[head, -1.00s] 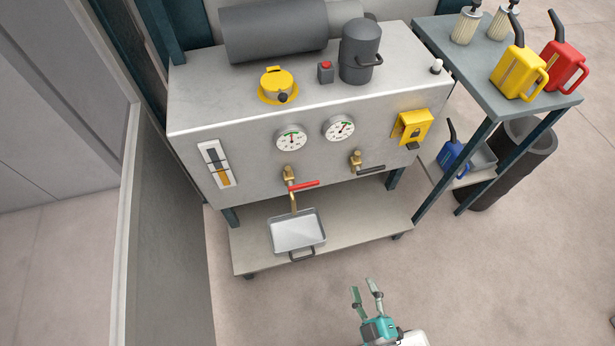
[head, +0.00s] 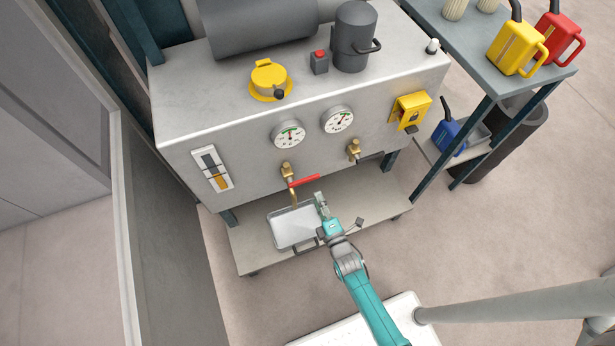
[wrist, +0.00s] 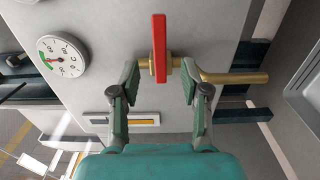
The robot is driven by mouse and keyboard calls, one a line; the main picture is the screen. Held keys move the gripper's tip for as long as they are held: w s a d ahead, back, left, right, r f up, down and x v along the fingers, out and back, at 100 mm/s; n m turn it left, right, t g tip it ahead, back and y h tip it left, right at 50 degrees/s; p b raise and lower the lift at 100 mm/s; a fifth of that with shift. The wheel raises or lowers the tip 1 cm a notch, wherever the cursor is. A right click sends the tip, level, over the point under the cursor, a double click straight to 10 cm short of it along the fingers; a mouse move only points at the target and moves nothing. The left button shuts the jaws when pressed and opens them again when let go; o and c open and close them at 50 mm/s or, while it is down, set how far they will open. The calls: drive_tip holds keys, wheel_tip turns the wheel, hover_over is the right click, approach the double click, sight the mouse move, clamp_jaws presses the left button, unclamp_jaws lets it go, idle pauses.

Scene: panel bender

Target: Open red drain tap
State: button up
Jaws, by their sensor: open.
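The red drain tap lever (head: 304,181) sits on a brass valve (head: 287,170) low on the grey cabinet front. In the head view it points right, crosswise to the brass spout below it. In the wrist view the red lever (wrist: 160,48) stands upright in the picture, with the brass pipe (wrist: 235,78) running right. My gripper (head: 320,200) is open and empty, in front of and slightly below the lever's free end. In the wrist view my gripper (wrist: 160,76) has its fingers spread to either side of the lever's line; contact cannot be told.
A metal drip tray (head: 290,228) with a handle sits on the lower shelf (head: 245,243) under the spout. A second brass tap (head: 354,149) is to the right. Two gauges are above. A side table (head: 470,52) with jugs stands at right, a grey panel (head: 170,220) at left.

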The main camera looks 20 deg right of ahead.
sight(310, 180)
drive_tip(key=w, duration=0.9)
clamp_jaws()
